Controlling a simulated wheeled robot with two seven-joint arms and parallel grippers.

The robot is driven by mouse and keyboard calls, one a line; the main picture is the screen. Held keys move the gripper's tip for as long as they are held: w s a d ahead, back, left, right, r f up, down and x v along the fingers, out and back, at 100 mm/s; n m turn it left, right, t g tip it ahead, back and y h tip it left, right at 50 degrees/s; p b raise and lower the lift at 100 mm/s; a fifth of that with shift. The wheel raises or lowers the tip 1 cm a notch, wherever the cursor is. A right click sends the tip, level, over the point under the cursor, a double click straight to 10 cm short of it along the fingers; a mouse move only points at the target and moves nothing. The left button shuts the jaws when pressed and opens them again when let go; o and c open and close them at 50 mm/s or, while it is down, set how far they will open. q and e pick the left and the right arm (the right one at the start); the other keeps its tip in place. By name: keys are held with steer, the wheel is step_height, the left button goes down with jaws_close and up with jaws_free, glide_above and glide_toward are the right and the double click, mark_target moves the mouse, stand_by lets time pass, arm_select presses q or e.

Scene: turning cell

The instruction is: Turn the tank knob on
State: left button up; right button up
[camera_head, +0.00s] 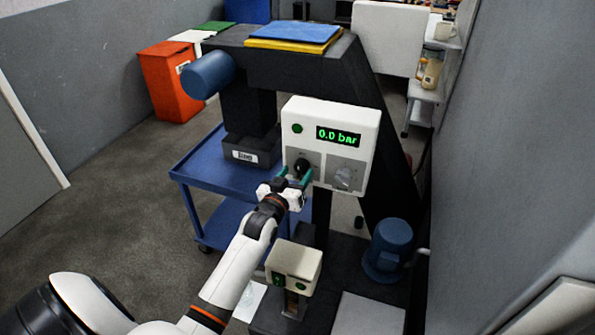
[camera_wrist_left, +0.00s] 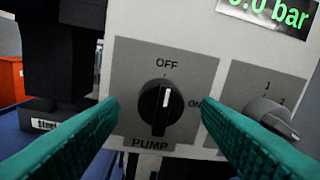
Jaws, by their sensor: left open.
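The white control box (camera_head: 330,150) has two knobs. The black knob (camera_head: 301,168) sits on a grey plate marked OFF, ON and PUMP in the left wrist view (camera_wrist_left: 160,108); its white mark points up toward OFF. The grey knob (camera_head: 343,178) to its right has a plate marked 1 and 2, and also shows in the left wrist view (camera_wrist_left: 268,115); the rest of its label is hidden. No TANK label is readable. My left gripper (camera_head: 294,176) is open, its green fingers either side of the black knob in view; contact cannot be told. My right gripper is not in view.
A green display (camera_head: 338,136) reads 0.0 bar. A smaller box with green buttons (camera_head: 292,270) stands below, and a blue motor-like cylinder (camera_head: 391,247) stands to the right. A blue cart (camera_head: 210,180) is at left. A grey wall closes off the right side.

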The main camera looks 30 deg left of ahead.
arm_select(q)
steer(key=shift+w+a, duration=0.15)
steer(key=shift+w, duration=0.7)
steer(key=shift+c, duration=0.4)
steer(key=c, duration=0.9)
